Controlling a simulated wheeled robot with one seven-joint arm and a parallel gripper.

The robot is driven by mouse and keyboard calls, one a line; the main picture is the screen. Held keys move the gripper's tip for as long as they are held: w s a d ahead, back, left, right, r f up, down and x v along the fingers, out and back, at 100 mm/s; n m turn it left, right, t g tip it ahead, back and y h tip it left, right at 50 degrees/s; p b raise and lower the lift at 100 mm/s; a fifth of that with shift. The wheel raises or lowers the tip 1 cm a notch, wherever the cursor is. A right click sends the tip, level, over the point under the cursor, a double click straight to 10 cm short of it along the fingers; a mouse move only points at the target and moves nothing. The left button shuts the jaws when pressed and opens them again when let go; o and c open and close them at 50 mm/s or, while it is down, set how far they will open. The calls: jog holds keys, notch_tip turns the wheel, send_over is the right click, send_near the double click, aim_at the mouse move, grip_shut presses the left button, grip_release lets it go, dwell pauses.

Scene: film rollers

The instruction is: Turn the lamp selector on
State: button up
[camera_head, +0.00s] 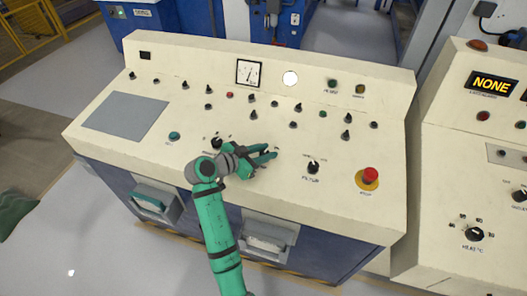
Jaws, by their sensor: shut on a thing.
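My gripper (271,154) is at the front part of the cream control console (340,208), with its green fingers pointing right. It is shut on a selector knob, which the fingers and wrist largely hide. The gripper lies between two black selector knobs, one at left (217,142) close to my wrist and one at right (313,167) apart from the fingertips. The labels are too small to read surely, so I cannot tell which is the lamp selector or which way the held knob points.
A red stop button on a yellow base (369,177) sits at right. Several small black switches stand behind the gripper, below a dial gauge (248,72) and a white round lamp (290,78). A second console (470,140) stands at right. A flat grey panel (125,114) is at left.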

jog(key=shift+w+a+m+g+h, duration=0.15)
jog(key=shift+a+m+g+h, duration=0.15)
jog(key=shift+m+g, duration=0.2)
jog(key=shift+d+m+g+h, duration=0.2)
jog(key=shift+m+g+h, duration=0.1)
jog(key=shift+m+g, duration=0.25)
jog(key=o, duration=1)
jog(key=shift+a, duration=0.1)
jog(key=shift+o, duration=0.2)
jog(key=shift+a, duration=0.15)
jog(key=shift+s, duration=0.25)
jog(key=v, duration=1)
jog(key=shift+a+r, duration=0.15)
jog(key=shift+a, duration=0.2)
